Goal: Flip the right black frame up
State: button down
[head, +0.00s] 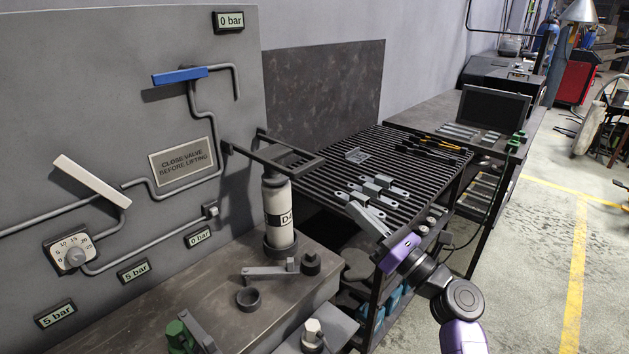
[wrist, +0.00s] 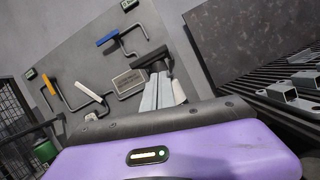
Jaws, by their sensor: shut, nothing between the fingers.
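A black frame (head: 297,163) is hinged to the grey wall panel and sticks out roughly level around the top of a white cylinder (head: 280,213) with a black label. It is the only such frame I can make out. In the wrist view, a dark part of the frame (wrist: 152,57) shows just beyond my fingertips. My gripper (head: 353,206) is shut and empty, with its grey fingers to the right of the frame and cylinder, apart from them in the head view. In the wrist view, my gripper (wrist: 158,78) points towards the panel. The frame's far side is partly hidden there.
Galvanized brackets (head: 378,186) lie on the slatted table (head: 408,161) behind my fingers. The panel carries a blue-handled valve (head: 180,75), a white lever (head: 92,181) and a sign (head: 182,161). A bench (head: 215,295) below holds small metal parts.

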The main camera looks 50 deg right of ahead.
jog(key=f+n, duration=0.2)
jog(key=a+f+n+g+y, duration=0.1)
jog(key=shift+w+a+n, duration=0.1)
jog(key=shift+w+n, duration=0.3)
jog(key=w+r+p, duration=0.4)
jog(key=w+r, duration=0.2)
jog(key=w, duration=0.3)
jog(key=shift+w+a+r, duration=0.2)
jog(key=shift+w+r, duration=0.05)
jog(key=shift+w, duration=0.1)
